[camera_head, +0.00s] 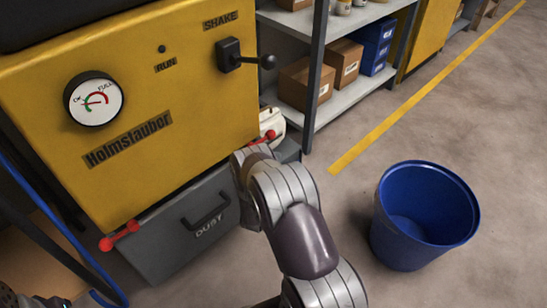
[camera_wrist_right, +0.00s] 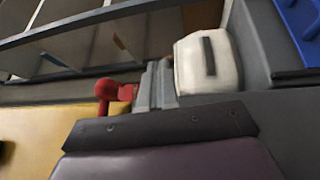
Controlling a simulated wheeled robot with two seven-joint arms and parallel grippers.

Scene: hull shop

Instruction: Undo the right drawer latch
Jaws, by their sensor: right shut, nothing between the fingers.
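The right drawer latch (camera_head: 266,136) is a red handle at the right end of the grey dust drawer, partly hidden by my right arm. In the right wrist view its red knob and arm (camera_wrist_right: 104,90) show just left of my gripper. My right gripper (camera_head: 271,122) is mostly hidden behind its wrist in the head view. In the right wrist view my gripper (camera_wrist_right: 156,86) is shut and empty, close beside the latch; I cannot tell whether they touch. The dust drawer (camera_head: 165,240) is closed under the yellow machine (camera_head: 150,60).
A red left latch (camera_head: 119,236) sits at the drawer's other end. A blue bucket (camera_head: 455,208) stands on the floor at right. A grey shelf (camera_head: 343,98) with cardboard boxes and blue bins is behind. Blue hoses (camera_head: 60,225) run at left.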

